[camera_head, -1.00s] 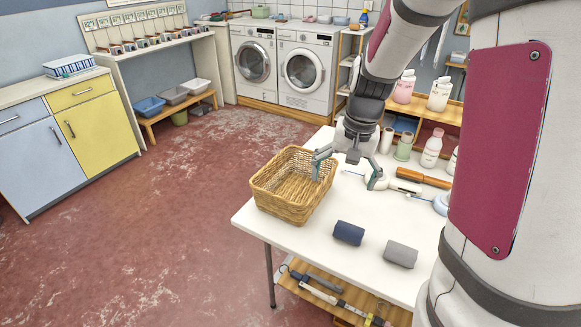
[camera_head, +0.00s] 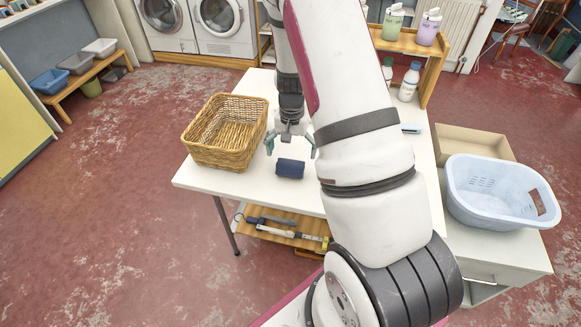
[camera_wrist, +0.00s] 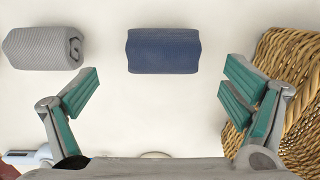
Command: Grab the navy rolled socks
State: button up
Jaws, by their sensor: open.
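The navy rolled socks (camera_head: 290,168) lie on the white table near its front edge. In the wrist view the navy roll (camera_wrist: 164,51) lies ahead of my gripper (camera_wrist: 160,95), roughly centred between the two spread fingers. My gripper (camera_head: 290,147) is open and empty, just behind and above the roll in the head view. I see no contact between fingers and roll.
A wicker basket (camera_head: 226,132) stands left of my gripper; its rim is close to one finger in the wrist view. A grey roll (camera_wrist: 46,47) lies left of the navy one there. A light-blue laundry basket (camera_head: 500,190) sits at the right. Tools lie on the lower shelf (camera_head: 270,232).

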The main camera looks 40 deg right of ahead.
aim_at(291, 161)
jog(key=shift+w+f, duration=0.15)
jog(key=shift+f, duration=1.3)
jog(key=shift+w+f, duration=0.15)
jog(key=shift+f, duration=1.3)
jog(key=c, duration=1.2)
